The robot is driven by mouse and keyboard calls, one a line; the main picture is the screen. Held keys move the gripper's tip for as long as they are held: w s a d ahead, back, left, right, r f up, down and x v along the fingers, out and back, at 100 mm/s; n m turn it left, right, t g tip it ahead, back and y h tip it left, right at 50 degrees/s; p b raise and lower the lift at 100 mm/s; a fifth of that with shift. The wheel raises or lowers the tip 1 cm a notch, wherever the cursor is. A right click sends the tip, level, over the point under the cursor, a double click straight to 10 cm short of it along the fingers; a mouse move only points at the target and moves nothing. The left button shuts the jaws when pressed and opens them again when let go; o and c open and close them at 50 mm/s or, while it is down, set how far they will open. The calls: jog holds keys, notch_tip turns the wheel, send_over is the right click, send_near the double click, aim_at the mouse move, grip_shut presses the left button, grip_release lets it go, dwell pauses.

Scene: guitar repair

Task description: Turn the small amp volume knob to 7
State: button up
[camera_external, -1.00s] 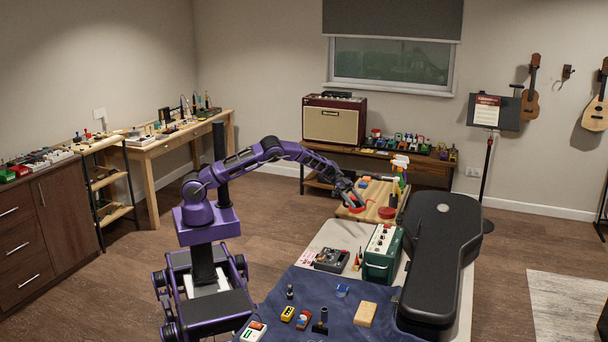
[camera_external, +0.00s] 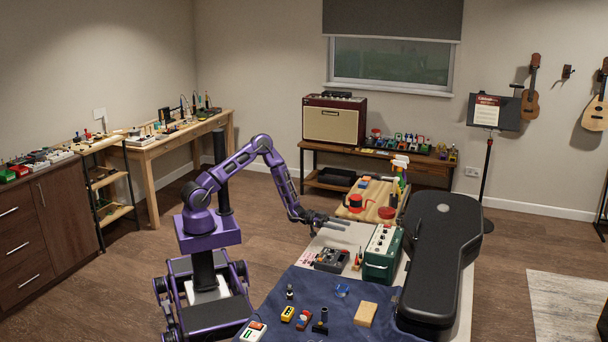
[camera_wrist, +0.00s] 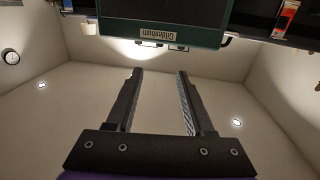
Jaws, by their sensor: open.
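The small amp (camera_external: 380,266) is a dark green box standing on the bench, with a pale control panel (camera_external: 384,240) bearing a row of tiny knobs. The volume knob and its setting are too small to make out. My gripper (camera_external: 346,227) is open and empty, to the left of the amp and apart from it, its fingers pointing right. In the wrist view the open fingers (camera_wrist: 159,76) point toward the amp's green body (camera_wrist: 160,36), which appears upside down at the top with a name plate (camera_wrist: 158,32). The knobs do not show there.
A black guitar case (camera_external: 434,255) lies right of the amp. A grey pedal-like box (camera_external: 331,260) sits to its left. A blue cloth (camera_external: 345,310) with several small items lies in front. A wooden board (camera_external: 373,189) with tools is behind. A larger amp (camera_external: 334,121) stands farther back.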

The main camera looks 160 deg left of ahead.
aim_at(379, 237)
jog(key=x, duration=1.7)
jog(key=shift+w+a, duration=0.1)
grip_shut()
